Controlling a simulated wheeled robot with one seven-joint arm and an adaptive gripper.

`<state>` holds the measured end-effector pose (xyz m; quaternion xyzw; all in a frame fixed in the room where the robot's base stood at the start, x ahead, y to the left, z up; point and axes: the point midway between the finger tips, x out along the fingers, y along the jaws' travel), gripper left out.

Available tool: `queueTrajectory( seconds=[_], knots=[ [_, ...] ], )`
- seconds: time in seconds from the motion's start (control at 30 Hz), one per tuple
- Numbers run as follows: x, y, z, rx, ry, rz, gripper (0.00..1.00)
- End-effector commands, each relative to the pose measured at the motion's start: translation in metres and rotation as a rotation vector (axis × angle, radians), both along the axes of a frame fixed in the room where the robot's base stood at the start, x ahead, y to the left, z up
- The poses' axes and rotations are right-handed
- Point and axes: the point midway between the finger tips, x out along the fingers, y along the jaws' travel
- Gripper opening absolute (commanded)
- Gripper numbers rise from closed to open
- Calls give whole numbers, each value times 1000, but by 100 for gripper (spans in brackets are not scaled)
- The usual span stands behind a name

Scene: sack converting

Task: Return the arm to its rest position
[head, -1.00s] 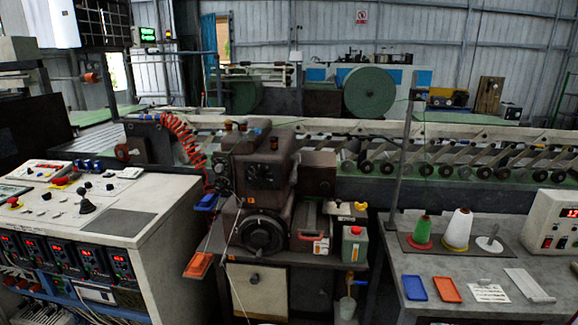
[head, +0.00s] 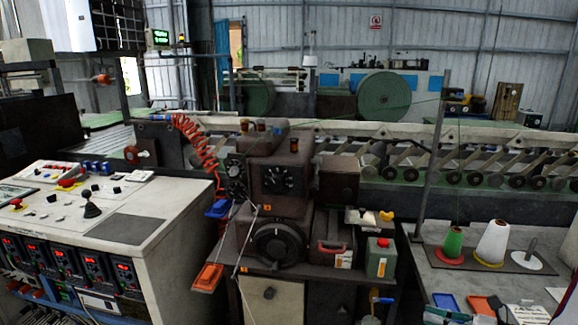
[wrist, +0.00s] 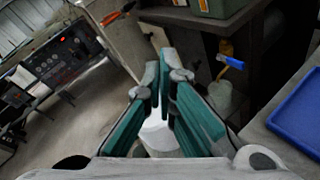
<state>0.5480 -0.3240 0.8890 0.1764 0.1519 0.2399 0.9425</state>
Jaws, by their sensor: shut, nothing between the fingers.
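My gripper (wrist: 160,75) shows in the wrist view with its two green-padded fingers close together, tips near each other, and nothing between them. It is in free air, pointing down past the machine stand, above the floor and apart from everything around it. A blue tray (wrist: 300,115) lies on the grey table to its right. A blue-handled valve (wrist: 230,60) and a pale container (wrist: 220,98) lie beyond the fingers.
The brown sewing machine (head: 280,180) stands in the middle, with a green canister (head: 380,258) beside it. The control desk (head: 150,225) is at left. The right table holds a green cone (head: 453,243), a white cone (head: 492,243) and an orange tray (head: 482,305).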

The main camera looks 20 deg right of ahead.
Motion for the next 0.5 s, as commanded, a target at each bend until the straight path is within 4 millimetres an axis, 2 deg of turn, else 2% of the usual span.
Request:
queueTrajectory(
  seconds=[0.03,0.17,0.23,0.4,0.5],
  knots=[
    [16,9,4,-38,-8,56,0],
    [47,43,22,-150,-34,230,0],
    [63,67,33,-222,-53,345,0],
    [87,130,54,-397,-111,625,0],
    [92,166,62,-498,-152,785,0]
  ],
)
